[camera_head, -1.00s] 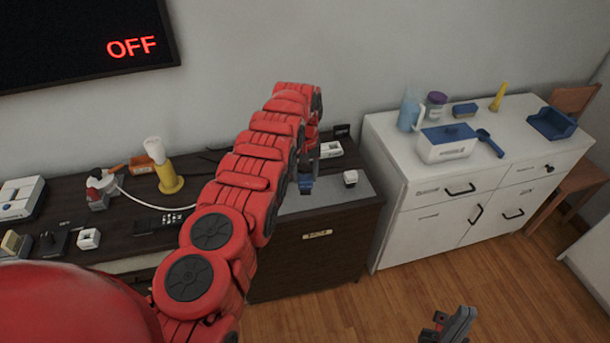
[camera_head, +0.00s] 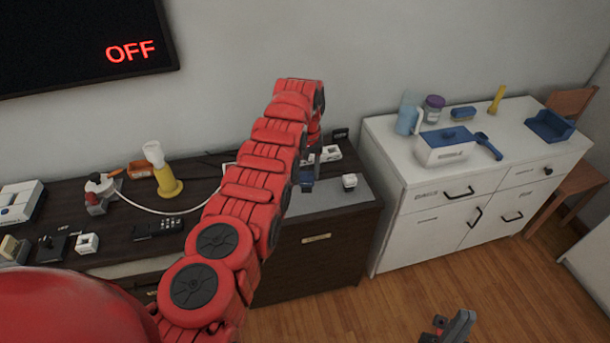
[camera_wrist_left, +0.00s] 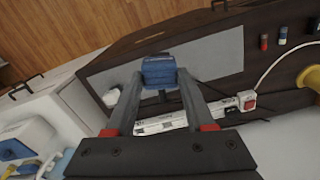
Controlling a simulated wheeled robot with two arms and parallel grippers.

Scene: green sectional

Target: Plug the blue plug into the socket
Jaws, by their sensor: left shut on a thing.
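My left gripper (camera_head: 307,180) is shut on the blue plug, over the right part of the dark cabinet. In the left wrist view the blue plug (camera_wrist_left: 159,72) sits between the fingertips of the left gripper (camera_wrist_left: 160,78), with a dark part below it. A white socket strip (camera_wrist_left: 165,124) with a red switch lies behind the fingers, apart from the plug. In the head view one end of the strip (camera_head: 331,152) shows, while my arm hides its middle. My right gripper (camera_head: 450,328) is low at the bottom edge, partly cut off; its opening is unclear.
A small white cube (camera_head: 349,182) lies on the grey mat (camera_head: 325,200) near the plug. A yellow lamp-like object (camera_head: 168,180), a remote (camera_head: 158,227) and a white cable (camera_head: 145,207) are left of my arm. A white cabinet (camera_head: 400,165) stands at right.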

